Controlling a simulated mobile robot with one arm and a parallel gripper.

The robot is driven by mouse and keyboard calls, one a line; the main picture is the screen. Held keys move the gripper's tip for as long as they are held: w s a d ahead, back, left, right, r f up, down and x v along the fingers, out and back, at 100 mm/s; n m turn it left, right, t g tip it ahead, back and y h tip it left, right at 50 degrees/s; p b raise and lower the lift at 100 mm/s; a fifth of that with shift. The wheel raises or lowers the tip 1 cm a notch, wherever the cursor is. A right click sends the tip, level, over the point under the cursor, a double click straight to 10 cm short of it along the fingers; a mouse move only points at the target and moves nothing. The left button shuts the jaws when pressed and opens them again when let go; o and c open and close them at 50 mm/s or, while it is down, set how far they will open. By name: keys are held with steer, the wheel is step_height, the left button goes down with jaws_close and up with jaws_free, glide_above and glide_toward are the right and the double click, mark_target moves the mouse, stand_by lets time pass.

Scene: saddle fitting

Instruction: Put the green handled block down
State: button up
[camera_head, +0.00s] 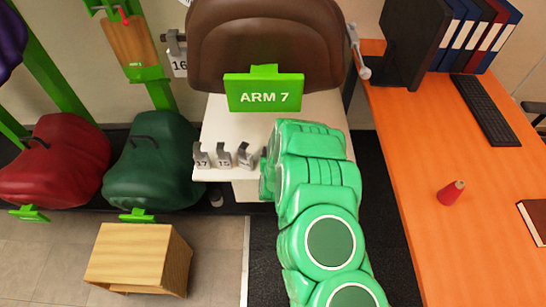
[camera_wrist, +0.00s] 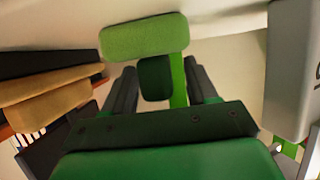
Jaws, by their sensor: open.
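In the wrist view, a light green block with a rough, felt-like face (camera_wrist: 145,37) lies just beyond my fingertips. A darker green piece (camera_wrist: 155,79), which looks like its handle, sits between the two dark fingers of my gripper (camera_wrist: 161,74). The fingers stand apart on either side of this piece, with a gap visible at the right. I cannot tell what the block rests on. In the head view, my green arm covers the block and most of my gripper.
A white table (camera_head: 215,115) carries several small grey numbered pieces (camera_head: 224,158) left of my arm. A brown saddle (camera_head: 265,40) and a green "ARM 7" sign (camera_head: 264,95) stand behind. An orange desk (camera_head: 430,240) is at right, and a wooden box (camera_head: 128,255) stands on the floor.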

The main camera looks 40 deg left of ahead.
steer(key=shift+c, duration=0.3)
jaws_close()
steer(key=shift+r, duration=0.15)
steer(key=shift+r, duration=4.9)
steer(key=w+d+r+m+t+h, duration=0.15)
steer(key=w+d+r, duration=0.25)
steer(key=w+d, duration=0.5)
steer(key=w+d+r+m+h, duration=0.1)
steer(key=w+d+r+m, duration=0.15)
steer(key=w+d, duration=0.65)
steer(key=w+d+r+m+t+h, duration=0.1)
steer(key=w+d+r+h, duration=0.1)
steer(key=w+d+r, duration=0.5)
steer(key=w+d+r+m+h, duration=0.1)
steer(key=w+d+r, duration=0.1)
steer(key=d, duration=1.1)
steer(key=w+d+r+m+t+h, duration=0.1)
steer(key=w+d+r+h, duration=0.1)
steer(key=d, duration=1.1)
steer(key=w+d+r+m+h, duration=0.2)
steer(key=w+d+r, duration=0.1)
steer(key=d, duration=1)
steer(key=shift+w+d+r, duration=0.3)
steer(key=shift+w, duration=0.4)
